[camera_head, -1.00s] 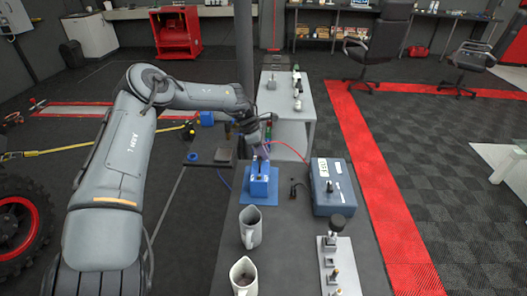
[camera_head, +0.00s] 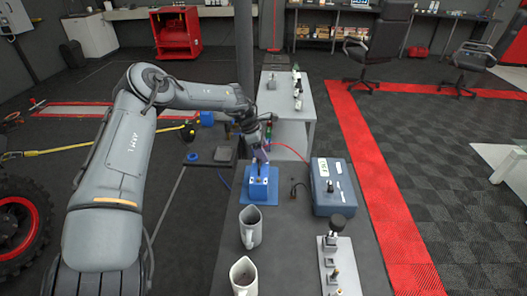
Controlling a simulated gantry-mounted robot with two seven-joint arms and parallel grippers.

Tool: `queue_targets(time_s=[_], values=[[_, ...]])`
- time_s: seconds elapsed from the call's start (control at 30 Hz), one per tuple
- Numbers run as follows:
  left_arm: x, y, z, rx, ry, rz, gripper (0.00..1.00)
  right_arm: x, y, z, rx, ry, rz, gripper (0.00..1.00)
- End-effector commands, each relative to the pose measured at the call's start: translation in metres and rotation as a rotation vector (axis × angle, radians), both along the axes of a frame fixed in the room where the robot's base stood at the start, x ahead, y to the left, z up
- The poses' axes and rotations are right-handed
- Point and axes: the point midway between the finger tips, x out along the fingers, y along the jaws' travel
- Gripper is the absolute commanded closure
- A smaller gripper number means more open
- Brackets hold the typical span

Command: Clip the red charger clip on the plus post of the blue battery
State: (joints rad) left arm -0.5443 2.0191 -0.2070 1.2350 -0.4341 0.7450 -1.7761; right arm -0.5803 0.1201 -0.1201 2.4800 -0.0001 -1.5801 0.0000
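The blue battery (camera_head: 261,187) stands upright on a blue mat (camera_head: 247,200) on the dark grey bench. My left gripper (camera_head: 261,160) points down at the top of the battery, very close above or touching it. A red cable (camera_head: 293,155) runs from the blue charger box (camera_head: 326,193) toward this gripper. The red clip itself is too small and covered to make out, and so is the plus post. I cannot tell whether the fingers are shut on the clip. My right gripper is not in view.
Two light pitchers (camera_head: 250,227) stand in front of the battery. A plate with knobs (camera_head: 330,262) lies at the right front. A dark cable lies between battery and charger. A light grey table (camera_head: 290,107) adjoins behind.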

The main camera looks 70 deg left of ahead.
Motion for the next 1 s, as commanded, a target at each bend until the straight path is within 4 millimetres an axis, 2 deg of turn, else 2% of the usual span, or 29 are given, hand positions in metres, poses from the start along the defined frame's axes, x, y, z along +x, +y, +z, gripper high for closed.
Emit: queue_targets(time_s=[0.23,0.37,0.8,1.0], values=[[0.000,0.000,0.001,-0.001,0.000,0.000,0.42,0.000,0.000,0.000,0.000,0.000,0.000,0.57],[-0.002,0.001,0.008,-0.001,-0.002,-0.001,0.42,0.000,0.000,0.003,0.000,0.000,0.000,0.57],[-0.025,0.013,0.073,0.001,-0.003,-0.001,0.42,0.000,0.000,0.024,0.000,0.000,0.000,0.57],[-0.033,0.017,0.093,0.001,-0.001,-0.001,0.42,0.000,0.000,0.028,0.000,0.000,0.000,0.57]])
